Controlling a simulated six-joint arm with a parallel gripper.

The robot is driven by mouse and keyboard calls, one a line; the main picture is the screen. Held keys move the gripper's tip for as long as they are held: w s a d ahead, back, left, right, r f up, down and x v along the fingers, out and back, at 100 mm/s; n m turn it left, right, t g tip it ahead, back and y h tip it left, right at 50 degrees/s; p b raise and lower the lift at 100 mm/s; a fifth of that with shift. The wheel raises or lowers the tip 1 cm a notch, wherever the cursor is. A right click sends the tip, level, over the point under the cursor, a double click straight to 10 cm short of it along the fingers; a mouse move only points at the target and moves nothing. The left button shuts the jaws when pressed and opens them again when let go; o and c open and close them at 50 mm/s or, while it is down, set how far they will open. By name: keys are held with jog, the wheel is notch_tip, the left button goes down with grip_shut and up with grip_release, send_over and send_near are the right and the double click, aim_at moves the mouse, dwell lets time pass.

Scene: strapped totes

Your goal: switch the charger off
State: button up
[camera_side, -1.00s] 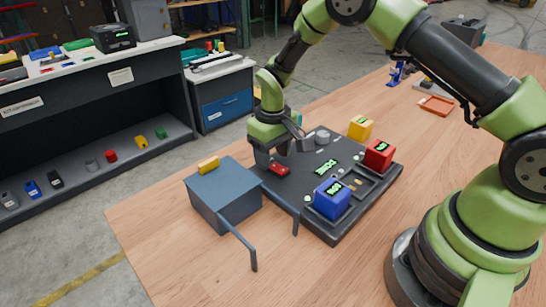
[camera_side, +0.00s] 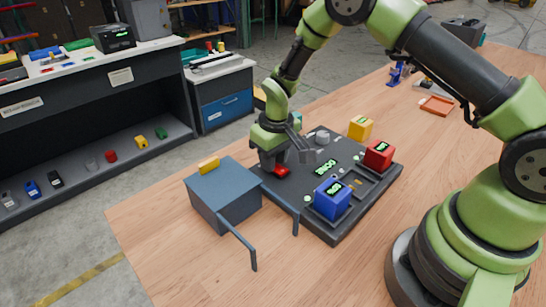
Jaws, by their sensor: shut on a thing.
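The charger (camera_side: 318,222) is a dark flat board on the wooden table with a lit green display (camera_side: 325,167). A blue block (camera_side: 332,199) and a red block (camera_side: 379,155), each with a green readout, sit on its right part. A small red switch (camera_side: 282,171) is at its left side. My gripper (camera_side: 274,169) is down at the switch and shut on it. The gripper hides part of the switch, so its exact position is hard to tell.
A dark blue-grey box (camera_side: 225,194) with a yellow piece on top and two bars stands close left of the charger. A yellow block (camera_side: 360,128) stands behind the charger. An orange tray (camera_side: 437,105) lies farther back.

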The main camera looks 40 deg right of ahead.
aim_at(283, 171)
jog(key=shift+s+r+t, duration=0.1)
jog(key=shift+s+t, duration=0.1)
jog(key=shift+t, duration=0.8)
jog(key=o, duration=0.9)
jog(key=v, duration=1)
